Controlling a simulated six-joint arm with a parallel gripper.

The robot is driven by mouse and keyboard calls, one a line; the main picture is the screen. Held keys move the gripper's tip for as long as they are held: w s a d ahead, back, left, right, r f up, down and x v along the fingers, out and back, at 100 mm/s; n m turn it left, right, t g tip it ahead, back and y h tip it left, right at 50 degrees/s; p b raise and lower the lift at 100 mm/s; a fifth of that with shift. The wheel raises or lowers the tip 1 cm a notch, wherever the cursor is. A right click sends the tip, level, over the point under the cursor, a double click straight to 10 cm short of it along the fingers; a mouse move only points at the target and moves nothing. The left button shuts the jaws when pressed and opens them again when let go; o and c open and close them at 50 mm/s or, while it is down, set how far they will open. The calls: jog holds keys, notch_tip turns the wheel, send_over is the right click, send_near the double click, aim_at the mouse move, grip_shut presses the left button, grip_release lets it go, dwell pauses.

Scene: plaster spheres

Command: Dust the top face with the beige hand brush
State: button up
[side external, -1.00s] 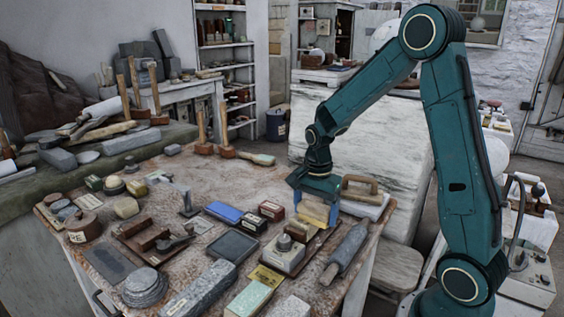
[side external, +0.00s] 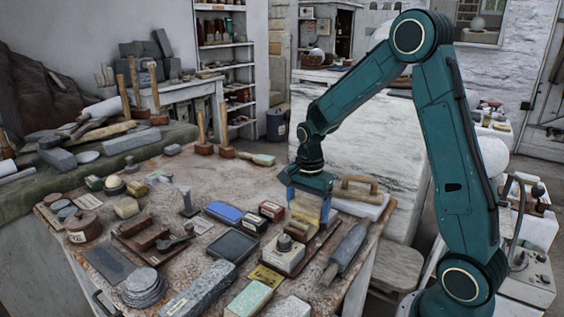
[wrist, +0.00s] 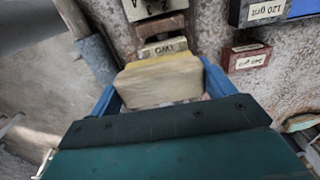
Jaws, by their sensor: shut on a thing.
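My gripper (side external: 308,207) points down over the right part of the worktable. Its blue fingers are shut on a beige block-like thing, which I take for the beige hand brush (side external: 305,212). Which top face is meant is unclear. Whether the brush touches anything beneath is hidden.
A wooden-handled float (side external: 358,192) lies close behind to the right, and a grey roller (side external: 347,246) to the right. Small dark and red boxes (side external: 272,210) and a blue box (side external: 223,212) lie to the left. The table (side external: 215,178) is clearer towards the back.

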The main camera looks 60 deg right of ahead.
jog(key=shift+w, duration=0.1)
jog(key=shift+w, duration=1)
jog(key=shift+s, duration=0.1)
jog(key=shift+s+r, duration=0.65)
jog(key=shift+s, duration=0.35)
jog(key=shift+d+f, duration=0.15)
jog(key=shift+d, duration=0.95)
jog(key=shift+f, duration=0.6)
jog(key=shift+s, duration=0.15)
